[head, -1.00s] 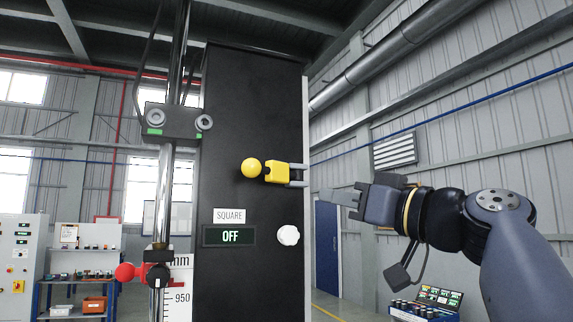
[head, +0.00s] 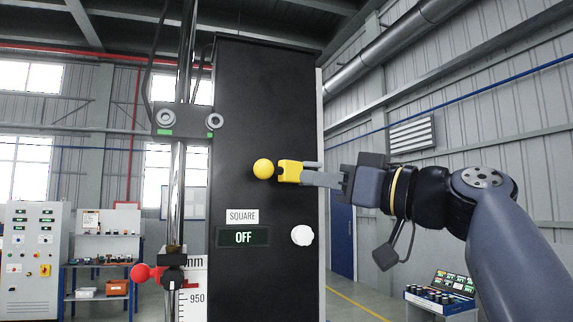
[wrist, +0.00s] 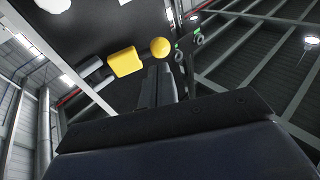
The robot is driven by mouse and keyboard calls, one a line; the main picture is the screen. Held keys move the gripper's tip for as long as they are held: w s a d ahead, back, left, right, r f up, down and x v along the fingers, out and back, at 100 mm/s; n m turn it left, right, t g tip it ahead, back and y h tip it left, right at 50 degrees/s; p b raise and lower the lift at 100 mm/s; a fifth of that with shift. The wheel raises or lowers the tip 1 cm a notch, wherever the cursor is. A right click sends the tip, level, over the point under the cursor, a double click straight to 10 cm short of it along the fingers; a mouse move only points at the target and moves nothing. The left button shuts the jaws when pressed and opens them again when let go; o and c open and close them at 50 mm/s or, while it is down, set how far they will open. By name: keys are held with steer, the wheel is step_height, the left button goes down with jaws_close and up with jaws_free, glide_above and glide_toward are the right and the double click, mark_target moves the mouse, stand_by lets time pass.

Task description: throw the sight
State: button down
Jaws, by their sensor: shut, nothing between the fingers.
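A yellow ball knob (head: 263,169) and a yellow forked block (head: 288,171) on grey rods are on the front of a black column (head: 268,110). Below them are a label reading SQUARE (head: 242,216) and a display reading OFF (head: 243,237). My gripper (head: 308,178) is shut and empty, its fingertips overlapping the block's right end in the head view; I cannot tell if they touch it. In the wrist view the shut fingers (wrist: 160,72) point up just below the ball (wrist: 160,48) and the yellow block (wrist: 124,62).
A white knob (head: 302,235) is right of the display. A red ball handle (head: 141,273) and a dark clamp (head: 182,119) are on the steel post at left. A control cabinet (head: 30,260) and shelf stand behind. A cart with an instrument case (head: 440,295) is at lower right.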

mark_target(272, 172)
steer(key=shift+p+x, duration=1.3)
steer(key=shift+x, duration=1.8)
